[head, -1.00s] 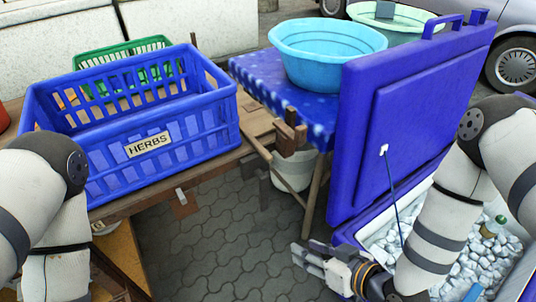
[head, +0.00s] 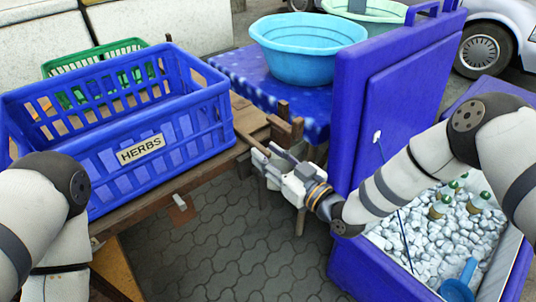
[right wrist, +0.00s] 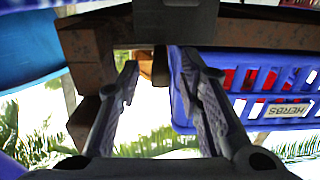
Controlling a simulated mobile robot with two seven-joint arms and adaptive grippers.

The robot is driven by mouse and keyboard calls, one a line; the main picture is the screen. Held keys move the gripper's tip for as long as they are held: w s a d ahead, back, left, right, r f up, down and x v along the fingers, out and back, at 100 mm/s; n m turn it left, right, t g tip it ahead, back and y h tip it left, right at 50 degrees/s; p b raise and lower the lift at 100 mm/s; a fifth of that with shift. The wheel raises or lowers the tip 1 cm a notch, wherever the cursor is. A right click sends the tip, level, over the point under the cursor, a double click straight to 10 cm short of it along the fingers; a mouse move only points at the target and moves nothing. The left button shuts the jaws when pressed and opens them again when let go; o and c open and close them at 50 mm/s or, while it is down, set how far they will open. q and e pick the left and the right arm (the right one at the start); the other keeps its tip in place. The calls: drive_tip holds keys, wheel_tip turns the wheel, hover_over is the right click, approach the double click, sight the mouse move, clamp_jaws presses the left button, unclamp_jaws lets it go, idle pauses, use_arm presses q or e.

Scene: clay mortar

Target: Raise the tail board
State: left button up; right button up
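I cannot clearly pick out the tail board. Brown wooden parts (head: 285,127) stand at the right end of the wooden cart bed (head: 247,118), and they may belong to it. My right gripper (head: 263,160) is just below and in front of these parts. In the right wrist view, my right gripper (right wrist: 157,72) has its fingers apart, with dark brown timber (right wrist: 85,50) beside the left finger. A small orange-brown piece shows between or behind the fingers; I cannot tell its depth.
A blue crate marked HERBS (head: 150,155) stands on the cart, with a green crate (head: 95,57) behind. A blue basin (head: 305,55) stands on a blue-covered table. A blue cooler's raised lid (head: 395,80) is right of my gripper; its box holds ice and bottles. Paving lies below.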

drive_tip(key=shift+w+a, duration=0.2)
drive_tip(key=shift+w, duration=0.05)
clamp_jaws()
drive_tip(key=shift+r, duration=0.2)
